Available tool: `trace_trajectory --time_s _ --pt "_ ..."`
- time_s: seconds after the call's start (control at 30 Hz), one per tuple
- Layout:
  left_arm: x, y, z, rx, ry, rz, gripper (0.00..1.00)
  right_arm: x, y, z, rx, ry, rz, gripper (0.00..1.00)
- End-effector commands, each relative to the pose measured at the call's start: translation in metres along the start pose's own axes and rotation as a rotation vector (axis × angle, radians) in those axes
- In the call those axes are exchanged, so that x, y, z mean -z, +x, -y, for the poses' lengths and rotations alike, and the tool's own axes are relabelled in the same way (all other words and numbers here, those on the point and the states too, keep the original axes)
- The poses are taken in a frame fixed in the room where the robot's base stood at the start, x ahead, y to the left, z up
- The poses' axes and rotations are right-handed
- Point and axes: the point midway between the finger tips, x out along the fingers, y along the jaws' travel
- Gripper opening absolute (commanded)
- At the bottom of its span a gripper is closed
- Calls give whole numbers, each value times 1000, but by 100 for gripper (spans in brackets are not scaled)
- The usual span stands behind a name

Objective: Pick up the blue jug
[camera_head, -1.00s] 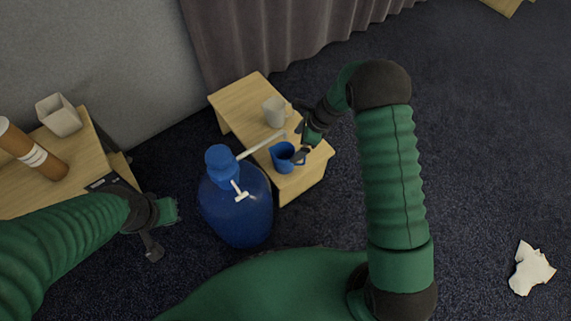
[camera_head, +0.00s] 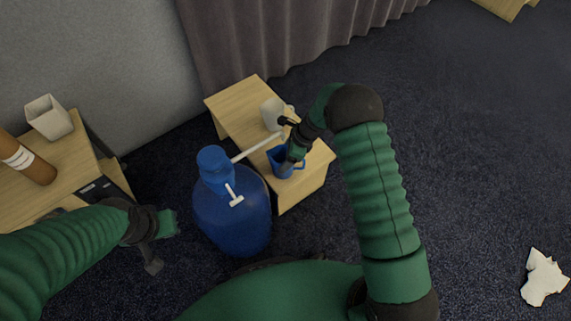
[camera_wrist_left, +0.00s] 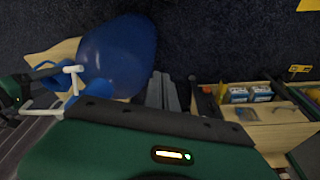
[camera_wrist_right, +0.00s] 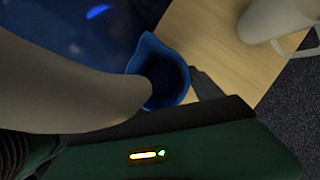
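The small blue jug (camera_head: 274,157) stands on the low wooden table, with its handle at the right. My right gripper (camera_head: 292,160) is over the jug and partly covers it. In the right wrist view the jug's open mouth (camera_wrist_right: 165,78) shows. One dark finger stands just right of its wall, and the other finger is hidden by a pale shape in front. The right gripper looks open; whether it touches the jug is unclear. My left gripper (camera_head: 152,262) hangs over the floor left of the big bottle, its fingers seemingly together and empty.
A big blue bottle (camera_head: 235,215) with a white pump spout (camera_head: 258,148) stands in front of the low table (camera_head: 234,100); the spout reaches toward the jug. A white mug (camera_head: 271,112) stands behind the jug. Another wooden table (camera_head: 70,165) is at the left. Floor at the right is mostly clear.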

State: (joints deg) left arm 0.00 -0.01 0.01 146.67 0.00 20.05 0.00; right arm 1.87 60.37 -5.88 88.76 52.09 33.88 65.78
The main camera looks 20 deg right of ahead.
Motion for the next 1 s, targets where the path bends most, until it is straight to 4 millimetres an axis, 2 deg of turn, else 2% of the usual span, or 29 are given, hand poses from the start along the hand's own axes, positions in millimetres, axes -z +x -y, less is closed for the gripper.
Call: trace_trajectory --time_s 0.07,0.53,1.0 --pt "0 0 0 0 0 0 0 0 0 0 0 0 0 63" --pt "0 0 0 0 0 0 0 0 0 0 0 0 0 1" --pt "1 -4 0 0 0 0 0 -3 -6 0 0 0 1 0"
